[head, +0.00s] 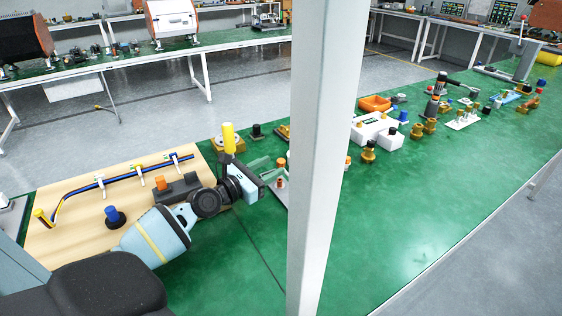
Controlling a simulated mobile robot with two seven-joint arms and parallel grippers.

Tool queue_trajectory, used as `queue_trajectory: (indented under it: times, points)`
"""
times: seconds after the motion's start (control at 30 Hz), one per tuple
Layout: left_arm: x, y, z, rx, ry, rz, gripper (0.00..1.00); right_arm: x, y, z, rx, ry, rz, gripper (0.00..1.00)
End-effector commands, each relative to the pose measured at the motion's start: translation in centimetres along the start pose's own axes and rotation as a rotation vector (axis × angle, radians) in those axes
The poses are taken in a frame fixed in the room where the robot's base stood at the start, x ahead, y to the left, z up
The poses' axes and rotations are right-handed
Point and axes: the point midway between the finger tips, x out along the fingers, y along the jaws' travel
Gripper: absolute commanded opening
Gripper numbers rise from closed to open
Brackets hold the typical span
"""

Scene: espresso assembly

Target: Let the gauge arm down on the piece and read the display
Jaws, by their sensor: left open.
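My left gripper (272,168) reaches in from the left over the green bench and is open, with its fingers pointing right. Just beyond its fingertips a small orange-topped piece (281,164) stands by a grey plate (280,190); the pale post partly hides this spot. I cannot tell whether the fingers touch anything there. I cannot make out the gauge arm for certain, and no display reading is legible. A white box (375,128) with small knobs on top stands right of the post. My right gripper is not in view.
A pale upright post (322,150) crosses the view right of the gripper. A wooden board (80,225) with a blue cable lies left. A yellow cylinder (228,138) stands behind the gripper. Brass parts (368,152) and an orange bin (375,103) lie farther right. The front green bench (410,230) is clear.

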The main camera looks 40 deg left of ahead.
Motion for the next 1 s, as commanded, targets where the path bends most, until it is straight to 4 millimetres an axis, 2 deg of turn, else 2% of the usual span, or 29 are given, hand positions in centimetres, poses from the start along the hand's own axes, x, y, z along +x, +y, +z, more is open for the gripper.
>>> queue_trajectory:
  times: [0.2,0.4,0.8,1.0]
  points:
    - [2.8,0.0,0.0,0.000,-0.001,0.000,0.43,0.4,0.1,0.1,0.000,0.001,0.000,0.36]
    - [4.3,0.0,-0.1,0.000,0.000,0.000,0.43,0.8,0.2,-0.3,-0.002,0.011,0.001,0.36]
    - [4.7,0.0,0.0,0.000,0.001,0.000,0.43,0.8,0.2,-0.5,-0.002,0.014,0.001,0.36]
    - [4.7,0.0,0.0,0.000,0.001,0.000,0.17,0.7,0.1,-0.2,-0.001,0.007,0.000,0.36]
